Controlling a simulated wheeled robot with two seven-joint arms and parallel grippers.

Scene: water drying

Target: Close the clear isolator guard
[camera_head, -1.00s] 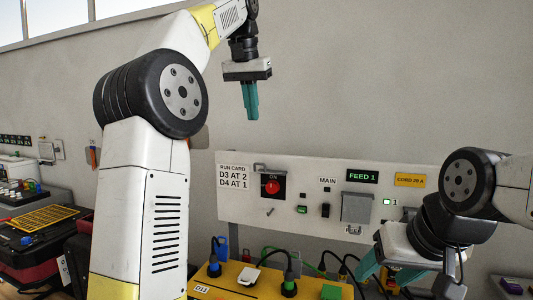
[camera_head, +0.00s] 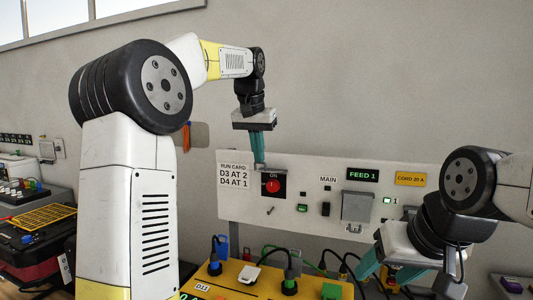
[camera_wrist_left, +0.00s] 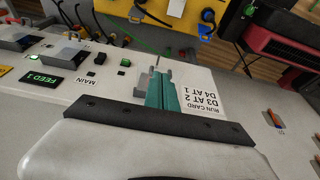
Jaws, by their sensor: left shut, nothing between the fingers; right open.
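The isolator (camera_head: 272,186) is a red knob on a black plate marked ON, on the left of the white wall panel. A thin grey edge (camera_head: 277,170) above it appears to be part of the clear guard; the clear sheet itself is hard to make out. My left gripper (camera_head: 260,164) is shut and empty, pointing down with its teal tips at the guard's top edge. Whether they touch is unclear. In the left wrist view, the shut fingers (camera_wrist_left: 160,84) reach beside a grey bracket and hide the isolator. My right gripper (camera_head: 382,268) is open, low in front of the panel's right side.
The panel (camera_head: 235,208) also carries a run card (camera_head: 233,176), a grey box (camera_head: 355,207) and a FEED 1 display (camera_head: 362,175). Below stands a yellow unit (camera_head: 235,275) with plugs and cables. The wall above the panel is clear.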

